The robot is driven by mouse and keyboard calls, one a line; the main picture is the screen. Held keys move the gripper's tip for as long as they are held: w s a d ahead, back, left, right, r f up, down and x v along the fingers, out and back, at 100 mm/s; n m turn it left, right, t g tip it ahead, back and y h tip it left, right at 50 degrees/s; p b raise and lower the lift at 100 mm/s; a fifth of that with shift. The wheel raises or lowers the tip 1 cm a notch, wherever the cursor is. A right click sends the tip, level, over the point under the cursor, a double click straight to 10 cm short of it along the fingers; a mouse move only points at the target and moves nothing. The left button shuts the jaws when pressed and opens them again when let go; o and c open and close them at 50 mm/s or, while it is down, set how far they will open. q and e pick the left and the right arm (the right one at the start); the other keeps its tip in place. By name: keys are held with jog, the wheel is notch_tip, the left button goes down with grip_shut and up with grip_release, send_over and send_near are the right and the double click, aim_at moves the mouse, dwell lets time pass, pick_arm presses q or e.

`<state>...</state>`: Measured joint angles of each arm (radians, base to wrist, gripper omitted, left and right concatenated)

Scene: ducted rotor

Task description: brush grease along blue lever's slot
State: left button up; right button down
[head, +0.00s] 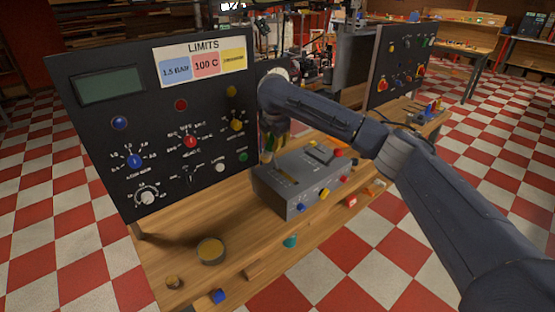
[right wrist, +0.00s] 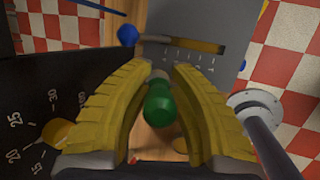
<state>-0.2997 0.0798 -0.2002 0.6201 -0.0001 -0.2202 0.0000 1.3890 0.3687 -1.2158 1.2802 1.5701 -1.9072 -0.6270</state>
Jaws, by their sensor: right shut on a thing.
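My right gripper (right wrist: 160,75) is shut on a brush with a green handle (right wrist: 158,105). The handle's rounded end faces the wrist camera, and the bristles are hidden. In the head view my right gripper (head: 272,140) is between the upright panel and the grey box (head: 290,200), partly dark and hard to make out. In the right wrist view the blue lever's knob (right wrist: 127,35) is at the left end of a slot (right wrist: 200,46). Much of the slot looks yellow-brown. The brush is below the slot in that picture; I cannot tell whether it touches anything. My left gripper is not in view.
A round tin (head: 210,252) with yellow-brown content stands on the wooden bench at the front left. The black panel (head: 100,130) with knobs rises close left of the gripper. Small coloured parts, including a blue one (head: 218,296), lie along the front edge.

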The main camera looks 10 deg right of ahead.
jog(key=shift+s+f, duration=0.1)
jog(key=shift+f, duration=0.2)
jog(key=shift+w+d+r+n+g+y, duration=0.15)
jog(key=shift+w+d+n+y, duration=0.4)
jog(key=shift+n, duration=0.9)
jog(key=shift+w+d+r+n+g+y, duration=0.1)
jog(key=shift+w+d+n+y, duration=0.2)
jog(key=shift+d+n+y, duration=0.8)
jog(key=shift+w+d+r+n+g+y, duration=0.15)
jog(key=shift+w+d+n, duration=0.2)
jog(key=shift+n, duration=1.5)
jog(key=shift+a+f, duration=0.1)
jog(key=shift+f, duration=0.15)
